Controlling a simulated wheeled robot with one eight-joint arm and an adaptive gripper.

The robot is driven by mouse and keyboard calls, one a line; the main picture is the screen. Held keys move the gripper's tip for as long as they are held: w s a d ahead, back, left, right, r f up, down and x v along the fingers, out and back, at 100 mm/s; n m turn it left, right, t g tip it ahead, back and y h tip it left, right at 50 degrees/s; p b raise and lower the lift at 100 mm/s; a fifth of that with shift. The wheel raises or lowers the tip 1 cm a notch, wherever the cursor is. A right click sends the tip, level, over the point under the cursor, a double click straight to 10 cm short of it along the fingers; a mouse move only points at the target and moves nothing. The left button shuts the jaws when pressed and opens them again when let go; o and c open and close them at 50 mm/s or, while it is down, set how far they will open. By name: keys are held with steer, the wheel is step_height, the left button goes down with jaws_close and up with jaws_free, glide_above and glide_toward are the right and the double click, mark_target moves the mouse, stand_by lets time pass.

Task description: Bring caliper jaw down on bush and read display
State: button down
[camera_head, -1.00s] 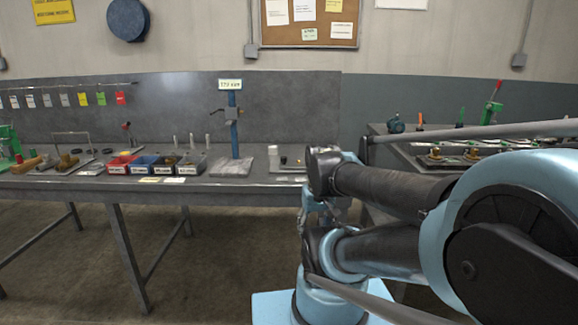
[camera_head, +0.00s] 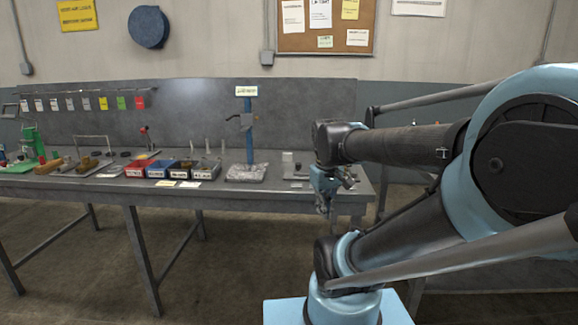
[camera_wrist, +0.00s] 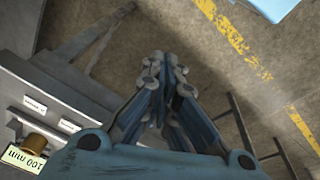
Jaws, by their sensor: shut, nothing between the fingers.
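My gripper (camera_head: 323,207) hangs at the bench's front edge, right of the stand. In the wrist view my gripper (camera_wrist: 165,62) is shut and empty, above the floor.
The bench (camera_head: 215,188) holds red, blue and dark bins (camera_head: 159,169), paper labels and a green press (camera_head: 31,145) at left. A pale block (camera_head: 287,163) sits right of the stand. Floor with yellow lines (camera_wrist: 224,27) lies below my gripper.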

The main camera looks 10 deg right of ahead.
steer(key=w+a+r+n+g+h, duration=0.1)
steer(key=w+a+r+n, duration=0.3)
steer(key=w, duration=0.4)
steer(key=w+a+r+n, duration=0.1)
steer(key=w+r+n, duration=0.3)
steer(key=w+r, duration=0.35)
steer(key=w+a+r+n+h, duration=0.1)
steer(key=w+a+n, duration=0.35)
steer(key=w, duration=0.35)
steer(key=w+a+r+n, duration=0.1)
steer(key=w+a+n, duration=0.2)
steer(key=w+a, duration=0.35)
glide_toward(291, 174)
steer(key=shift+m+g, duration=0.25)
steer(key=shift+g, duration=0.15)
steer(key=a+f, duration=0.2)
steer(key=f, duration=0.1)
steer(key=a+f, duration=0.1)
steer(key=shift+w+a+f, duration=0.25)
steer(key=shift+w, duration=0.05)
steer(key=shift+d, duration=2)
